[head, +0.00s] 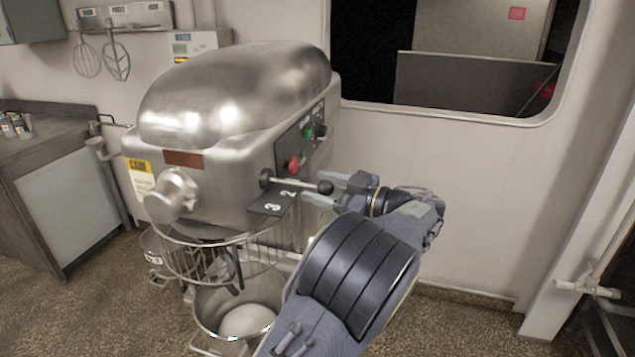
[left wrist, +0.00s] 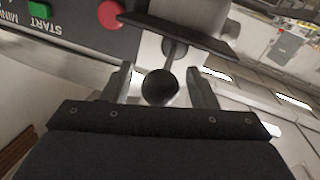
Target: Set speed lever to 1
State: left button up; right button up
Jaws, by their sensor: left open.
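The speed lever (head: 297,184) is a thin metal rod with a black ball knob (head: 325,187), on the side of the large steel mixer (head: 235,90). A black plate with white numbers (head: 272,203) sits below the rod; 2 and 3 are readable, and the rest is hidden or too small. My left gripper (head: 328,190) is open, with its fingers on either side of the knob. In the left wrist view the knob (left wrist: 160,87) stands between the two open fingers, with a gap to each. My right gripper is not in view.
A red button (head: 291,165) and a green button (head: 307,131) sit on the mixer's control panel, close above the lever. A wire guard (head: 215,258) and a steel bowl (head: 238,305) are below the mixer head. A counter (head: 45,180) stands at left.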

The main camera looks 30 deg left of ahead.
pick_arm(q)
jog(key=shift+a, duration=0.65)
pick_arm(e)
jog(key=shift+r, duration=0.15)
